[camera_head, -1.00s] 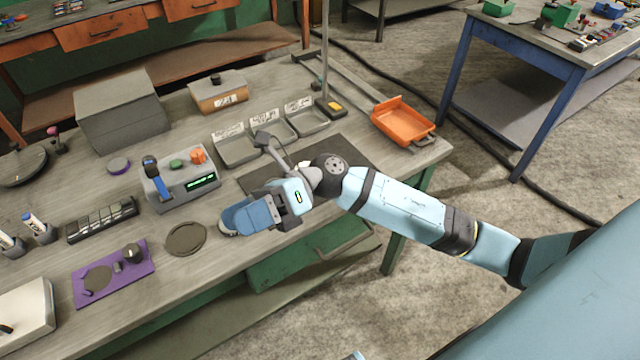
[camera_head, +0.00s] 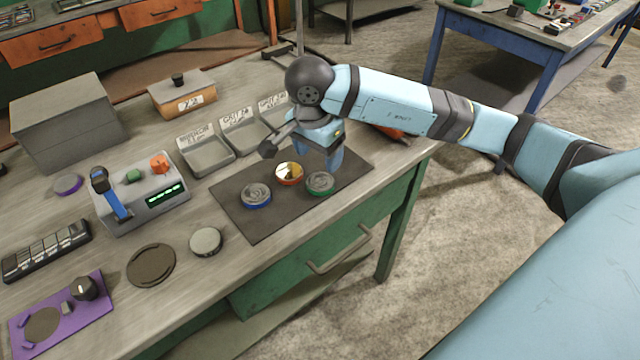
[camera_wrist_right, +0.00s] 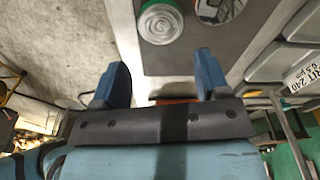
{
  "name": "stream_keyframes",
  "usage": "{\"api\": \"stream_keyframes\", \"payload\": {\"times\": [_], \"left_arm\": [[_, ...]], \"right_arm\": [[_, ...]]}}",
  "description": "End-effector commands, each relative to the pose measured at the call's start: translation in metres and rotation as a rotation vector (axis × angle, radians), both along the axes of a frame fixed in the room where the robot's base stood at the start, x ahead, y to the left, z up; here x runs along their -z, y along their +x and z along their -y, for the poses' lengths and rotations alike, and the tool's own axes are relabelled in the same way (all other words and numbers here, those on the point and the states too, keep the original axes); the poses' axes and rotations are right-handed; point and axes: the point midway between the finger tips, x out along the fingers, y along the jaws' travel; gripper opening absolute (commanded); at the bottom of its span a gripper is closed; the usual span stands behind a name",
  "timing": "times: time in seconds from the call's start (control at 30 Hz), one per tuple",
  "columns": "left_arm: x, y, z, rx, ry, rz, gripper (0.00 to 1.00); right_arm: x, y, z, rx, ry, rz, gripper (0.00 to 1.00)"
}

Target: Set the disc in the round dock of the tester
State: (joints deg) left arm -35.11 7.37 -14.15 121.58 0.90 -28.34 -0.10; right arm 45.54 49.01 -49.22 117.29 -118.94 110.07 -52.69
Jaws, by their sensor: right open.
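The tester (camera_head: 143,205) is a grey box with a blue lever, a green button, an orange knob and a lit display. A flat dark round pad (camera_head: 151,265) lies in front of it; I cannot tell whether it is the dock. A pale grey disc (camera_head: 206,241) lies just right of the pad, apart from it. Blue-rimmed (camera_head: 256,195), orange-rimmed (camera_head: 289,173) and green-rimmed (camera_head: 320,183) discs lie on a dark mat (camera_head: 250,225). My right gripper (camera_head: 323,162) is open and empty by the green-rimmed disc, which shows in the right wrist view (camera_wrist_right: 160,20). My left gripper is out of view.
Labelled grey trays (camera_head: 206,155) stand behind the mat. A purple plate (camera_head: 75,318) with a knob and a black slotted rack (camera_head: 45,248) lie at left. An orange tray (camera_head: 395,132) is mostly hidden behind my right arm. Bare bench lies around the pale disc.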

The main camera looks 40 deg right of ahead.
Motion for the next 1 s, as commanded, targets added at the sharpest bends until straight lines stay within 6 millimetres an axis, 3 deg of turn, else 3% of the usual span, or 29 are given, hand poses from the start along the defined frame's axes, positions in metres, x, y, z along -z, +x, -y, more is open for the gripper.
{"api": "stream_keyframes", "payload": {"times": [0.1, 0.33, 0.6, 0.9, 1.0], "left_arm": [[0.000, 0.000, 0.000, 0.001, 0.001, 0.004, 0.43], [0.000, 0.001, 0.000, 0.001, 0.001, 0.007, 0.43], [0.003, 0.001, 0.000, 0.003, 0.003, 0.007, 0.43], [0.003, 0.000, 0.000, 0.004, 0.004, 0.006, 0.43], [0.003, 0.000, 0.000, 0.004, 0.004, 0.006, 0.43]], "right_arm": [[0.019, 0.000, 0.002, 0.001, 0.001, -0.002, 0.69], [0.035, 0.001, 0.003, 0.000, 0.003, -0.002, 0.69], [0.073, 0.002, 0.005, 0.000, 0.003, -0.002, 0.69], [0.079, 0.002, 0.006, 0.000, 0.003, 0.000, 0.69], [0.078, 0.002, 0.006, 0.000, 0.003, 0.000, 0.48]]}}
